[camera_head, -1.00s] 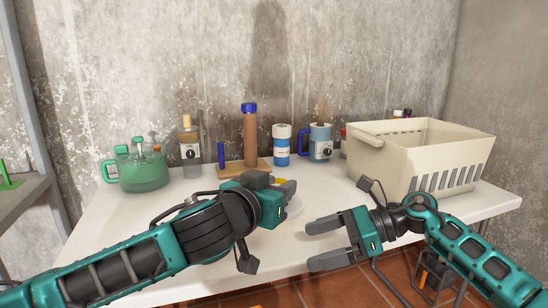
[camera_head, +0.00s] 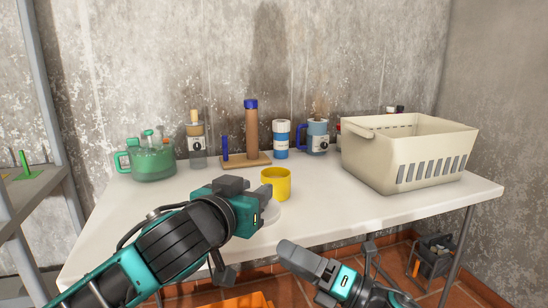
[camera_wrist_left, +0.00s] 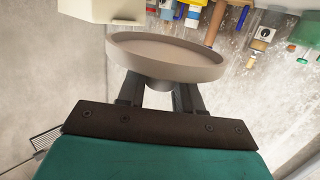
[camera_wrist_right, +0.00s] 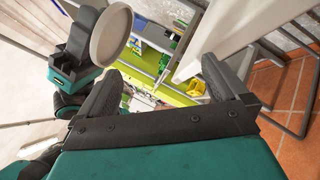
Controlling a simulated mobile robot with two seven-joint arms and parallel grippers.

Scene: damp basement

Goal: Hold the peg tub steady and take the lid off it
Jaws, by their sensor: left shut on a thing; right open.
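My left gripper (camera_head: 242,200) is shut on a pale round shallow piece with a raised rim, which looks like the lid (camera_wrist_left: 165,58). A short narrow neck of it sits between the fingers. My right gripper (camera_wrist_right: 160,82) is open and empty, low at the table's front edge.
A cream slotted basket (camera_head: 408,150) stands on the white table (camera_head: 340,215) at right. Along the back are a green jug (camera_head: 150,160), a bottle (camera_head: 197,150), a peg stand (camera_head: 250,140), a blue-and-white jar (camera_head: 281,140) and a blue mug (camera_head: 316,140). The table's front middle is clear.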

